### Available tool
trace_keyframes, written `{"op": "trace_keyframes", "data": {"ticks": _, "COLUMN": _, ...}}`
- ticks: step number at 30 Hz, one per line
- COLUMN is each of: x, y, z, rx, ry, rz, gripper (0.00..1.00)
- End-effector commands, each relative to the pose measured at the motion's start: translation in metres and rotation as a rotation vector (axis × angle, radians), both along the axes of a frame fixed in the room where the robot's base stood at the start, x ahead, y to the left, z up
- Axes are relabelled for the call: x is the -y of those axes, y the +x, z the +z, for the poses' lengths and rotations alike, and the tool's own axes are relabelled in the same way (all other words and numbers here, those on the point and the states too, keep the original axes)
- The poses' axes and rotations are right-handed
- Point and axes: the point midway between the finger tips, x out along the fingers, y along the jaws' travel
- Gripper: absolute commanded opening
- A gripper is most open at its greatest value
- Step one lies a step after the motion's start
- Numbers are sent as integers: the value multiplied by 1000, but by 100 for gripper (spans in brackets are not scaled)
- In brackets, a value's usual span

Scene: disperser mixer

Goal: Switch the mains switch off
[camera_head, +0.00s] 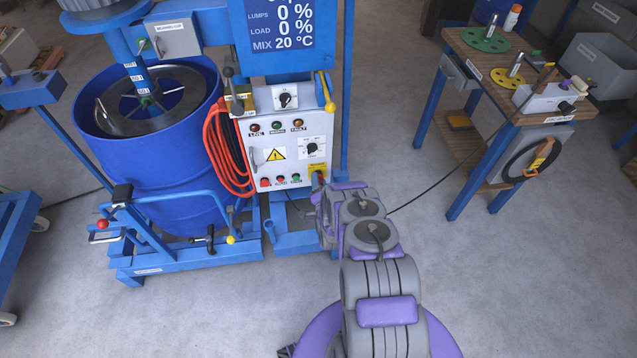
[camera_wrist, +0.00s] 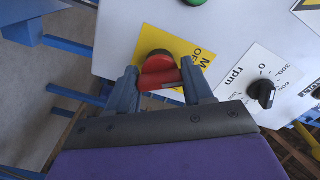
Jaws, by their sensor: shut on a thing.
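The mains switch is a red rotary knob (camera_wrist: 158,72) on a yellow plate (camera_wrist: 178,48) with partly covered lettering, seen in the wrist view. My gripper (camera_wrist: 160,80) has one finger on each side of the red knob and is shut on it. The fingers and wrist hide part of the plate. In the head view the yellow plate (camera_head: 317,167) is at the lower right corner of the white control panel (camera_head: 262,132), with my arm reaching it from below. The knob's exact setting cannot be read.
The rpm dial (camera_wrist: 262,92) is close to the right finger. A green button (camera_wrist: 195,2) is at the wrist view's top edge. Orange cable (camera_head: 222,150) hangs left of the panel, near a blue drum (camera_head: 170,195). A wooden workbench (camera_head: 478,75) stands right; floor between is mostly clear.

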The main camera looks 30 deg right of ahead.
Motion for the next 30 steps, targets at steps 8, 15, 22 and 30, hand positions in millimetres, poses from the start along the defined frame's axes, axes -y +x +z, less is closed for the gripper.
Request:
{"op": "trace_keyframes", "data": {"ticks": 8, "x": 6, "y": 0, "z": 3, "rx": -38, "ry": -151, "rz": -13, "gripper": 21}}
{"op": "trace_keyframes", "data": {"ticks": 15, "x": 8, "y": 0, "z": 4, "rx": -54, "ry": -211, "rz": -15, "gripper": 21}}
{"op": "trace_keyframes", "data": {"ticks": 22, "x": 8, "y": 0, "z": 4, "rx": -55, "ry": -220, "rz": -16, "gripper": 21}}
{"op": "trace_keyframes", "data": {"ticks": 30, "x": 8, "y": 0, "z": 5, "rx": -54, "ry": -220, "rz": -16, "gripper": 58}}
